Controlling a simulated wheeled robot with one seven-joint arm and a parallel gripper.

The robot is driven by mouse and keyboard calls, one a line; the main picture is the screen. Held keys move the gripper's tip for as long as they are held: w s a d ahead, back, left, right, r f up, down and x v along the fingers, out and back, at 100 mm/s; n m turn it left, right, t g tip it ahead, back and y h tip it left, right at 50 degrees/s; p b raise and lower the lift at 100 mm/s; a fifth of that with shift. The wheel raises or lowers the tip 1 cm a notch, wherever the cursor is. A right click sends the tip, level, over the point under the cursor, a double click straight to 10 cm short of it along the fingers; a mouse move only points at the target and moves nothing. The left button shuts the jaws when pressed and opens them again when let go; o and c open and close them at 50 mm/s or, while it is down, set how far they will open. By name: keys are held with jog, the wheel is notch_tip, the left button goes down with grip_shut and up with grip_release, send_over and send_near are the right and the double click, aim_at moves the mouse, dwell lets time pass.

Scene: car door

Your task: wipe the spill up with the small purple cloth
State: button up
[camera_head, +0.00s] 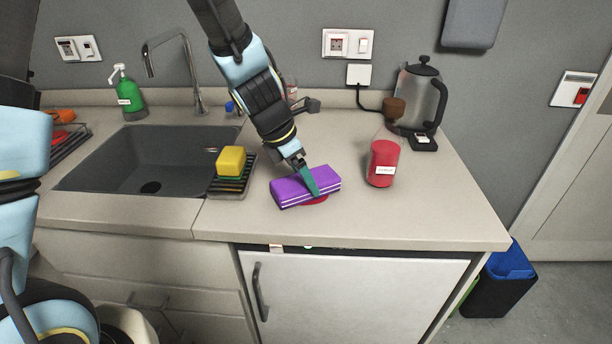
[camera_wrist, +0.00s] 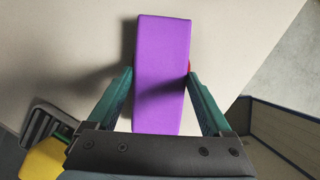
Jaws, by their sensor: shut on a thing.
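The small purple cloth (camera_head: 292,190) is a folded block with pale lines along its side, low over the counter in front of the sink's right side. My gripper (camera_head: 309,182) reaches down from above and is shut on the cloth, with a green finger on its near side. In the wrist view the cloth (camera_wrist: 162,75) stands between both green fingers. The red spill (camera_head: 318,201) shows as a thin patch at the cloth's near right edge. The cloth hides the rest of it. I cannot tell whether the cloth presses on the counter.
A yellow sponge (camera_head: 231,160) sits on a dark rack (camera_head: 231,184) left of the cloth, beside the sink (camera_head: 130,165). A red labelled canister (camera_head: 382,164) stands to the right, with a kettle (camera_head: 420,98) behind. The counter (camera_head: 440,205) is clear at front right.

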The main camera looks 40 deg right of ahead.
jog(key=shift+w+a, duration=0.1)
jog(key=shift+a, duration=0.05)
jog(key=shift+s+d+p, duration=0.45)
jog(key=shift+s+d, duration=0.15)
jog(key=shift+d, duration=0.15)
dwell(0.8)
jog(key=shift+w+a, duration=0.65)
jog(key=shift+a, duration=0.1)
dwell(0.5)
jog(key=shift+s+d, duration=0.65)
jog(key=shift+d, duration=0.1)
dwell(0.6)
jog(key=shift+w+a, duration=0.6)
jog(key=shift+a, duration=0.15)
dwell(0.6)
notch_tip(320, 180, up, 7)
jog(key=p, duration=0.7)
jog(key=shift+a, duration=0.1)
dwell(0.4)
